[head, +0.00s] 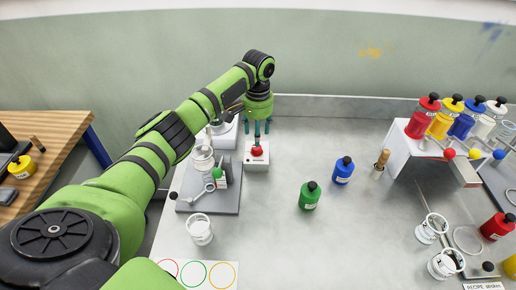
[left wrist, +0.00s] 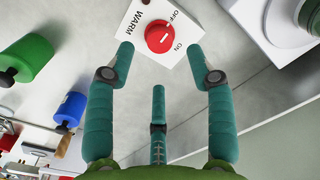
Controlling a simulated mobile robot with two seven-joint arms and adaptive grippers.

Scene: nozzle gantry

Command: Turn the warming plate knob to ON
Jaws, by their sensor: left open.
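The warming plate knob is a round red knob (head: 257,151) on a small white box (head: 257,165) near the back of the table. In the left wrist view the red knob (left wrist: 160,38) sits beside the labels WARM, OFF and ON. My left gripper (head: 257,130) points down just above and behind the knob. In the left wrist view its teal fingers (left wrist: 158,62) are spread open, with the knob ahead between the two outer fingertips. Nothing is held. My right gripper is out of view.
A green bottle (head: 309,196) and a blue bottle (head: 343,170) stand to the right. A rack (head: 409,150) with several bottles is further right.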

